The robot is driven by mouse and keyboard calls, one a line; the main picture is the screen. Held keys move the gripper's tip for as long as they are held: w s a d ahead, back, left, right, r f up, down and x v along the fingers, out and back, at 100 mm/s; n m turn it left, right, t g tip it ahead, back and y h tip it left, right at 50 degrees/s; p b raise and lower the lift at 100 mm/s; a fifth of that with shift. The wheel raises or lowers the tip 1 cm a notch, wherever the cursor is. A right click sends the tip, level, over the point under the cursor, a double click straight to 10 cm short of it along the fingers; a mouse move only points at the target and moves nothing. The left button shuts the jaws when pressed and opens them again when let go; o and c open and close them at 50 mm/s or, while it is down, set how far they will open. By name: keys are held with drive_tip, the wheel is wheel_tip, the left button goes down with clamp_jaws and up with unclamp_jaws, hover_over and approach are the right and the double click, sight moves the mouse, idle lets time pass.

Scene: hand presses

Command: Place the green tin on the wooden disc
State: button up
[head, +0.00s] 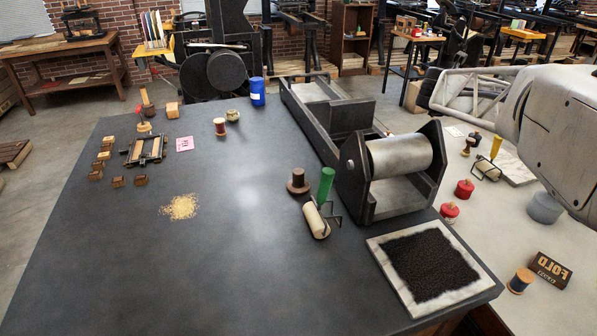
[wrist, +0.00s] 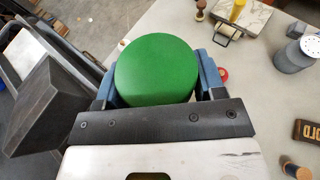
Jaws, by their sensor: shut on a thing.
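The green tin (wrist: 156,70) shows in the wrist view as a round, bright green top. My gripper (wrist: 157,80) is shut on it, with a blue finger on either side. The tin is held above the pale right-hand table. What lies directly under it is hidden. In the head view only part of my arm shows at the right edge, and neither the tin nor the gripper is in sight. I cannot make out a plain wooden disc in either view.
A dark roller press (head: 390,175) stands on the dark table (head: 240,270), beside an inked slab (head: 425,265). A grey shaker (wrist: 296,54) shows right of the gripper.

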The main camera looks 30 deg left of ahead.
drive_tip(key=s+a, duration=0.2)
drive_tip(key=a, duration=0.6)
hover_over(298, 171)
wheel_tip(298, 171, down, 7)
drive_tip(key=shift+n+y, duration=0.3)
drive_tip(key=shift+y, duration=0.1)
drive_tip(key=shift+f, duration=0.1)
drive_tip(key=shift+f, duration=3.15)
drive_tip(key=shift+f, duration=1.85)
drive_tip(key=shift+f, duration=0.1)
